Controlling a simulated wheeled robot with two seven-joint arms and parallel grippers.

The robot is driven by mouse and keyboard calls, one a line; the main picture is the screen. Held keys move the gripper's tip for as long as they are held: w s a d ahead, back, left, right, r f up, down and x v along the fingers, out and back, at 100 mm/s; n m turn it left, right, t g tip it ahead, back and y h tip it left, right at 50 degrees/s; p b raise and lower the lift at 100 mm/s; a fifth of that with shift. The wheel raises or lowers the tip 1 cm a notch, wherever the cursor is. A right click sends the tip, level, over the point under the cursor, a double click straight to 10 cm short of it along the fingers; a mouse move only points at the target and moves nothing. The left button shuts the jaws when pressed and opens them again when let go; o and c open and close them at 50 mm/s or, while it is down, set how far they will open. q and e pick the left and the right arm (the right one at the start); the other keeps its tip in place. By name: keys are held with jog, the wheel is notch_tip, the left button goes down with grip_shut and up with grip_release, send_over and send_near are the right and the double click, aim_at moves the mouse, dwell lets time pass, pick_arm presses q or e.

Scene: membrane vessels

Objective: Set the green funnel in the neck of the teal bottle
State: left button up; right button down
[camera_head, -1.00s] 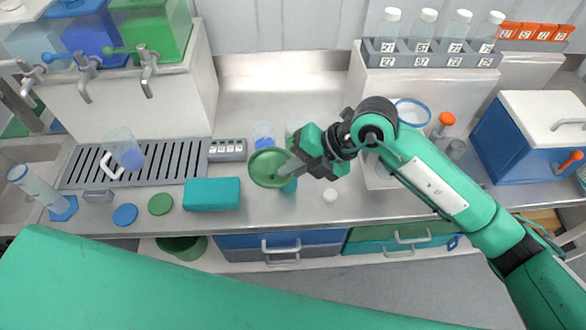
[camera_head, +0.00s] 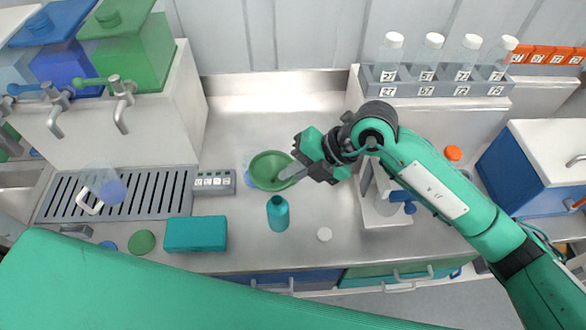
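The green funnel (camera_head: 264,172) is held by my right gripper (camera_head: 297,171) at its right side, wide mouth facing up toward the camera. The teal bottle (camera_head: 278,216) stands upright on the steel bench, just below the funnel in the picture, with its neck in sight. The funnel looks raised and apart from the bottle; its spout is hidden, and I cannot tell its exact height. My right gripper comes in from the right, its fingers closed at the funnel's rim. My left gripper is out of view; only a green link of mine crosses the lower left.
A clear vessel stands partly hidden behind the funnel. A teal block (camera_head: 196,234) and a grey labelled block (camera_head: 213,181) lie left of the bottle. A white disc (camera_head: 324,234) lies to its right. A drain grate (camera_head: 160,192) is at left. The bench behind the funnel is clear.

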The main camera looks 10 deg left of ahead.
notch_tip(320, 180, down, 9)
jog(key=b, duration=0.5)
jog(key=shift+w+f+b, duration=0.15)
jog(key=shift+b, duration=0.25)
jog(key=c, duration=1.6)
grip_release()
jog(key=shift+w, duration=0.1)
